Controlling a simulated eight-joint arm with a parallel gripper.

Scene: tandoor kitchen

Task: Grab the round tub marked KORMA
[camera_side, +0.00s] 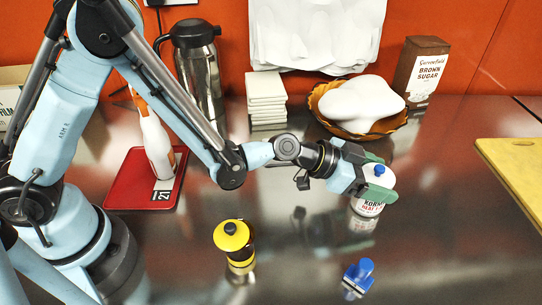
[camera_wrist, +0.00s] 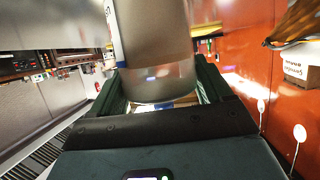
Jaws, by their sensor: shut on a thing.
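The round white KORMA tub (camera_side: 371,207) has a blue knob on its lid and dark and red lettering on its side. It is right of centre in the side view. My gripper (camera_side: 366,179) is shut on it, with green-lined fingers on either side. In the wrist view the tub's shaded grey side (camera_wrist: 155,55) stands between the two green fingers of my gripper (camera_wrist: 160,90). Part of the tub is hidden by a finger in the side view. A reflection shows in the steel below it; I cannot tell whether its base touches the counter.
A yellow-lidded jar (camera_side: 233,237) and a blue stamp-like object (camera_side: 359,277) stand in front. Behind are a bowl of dough (camera_side: 362,105), a brown sugar box (camera_side: 420,70), stacked white tiles (camera_side: 266,98) and a steel flask (camera_side: 198,70). A yellow board (camera_side: 515,165) lies right.

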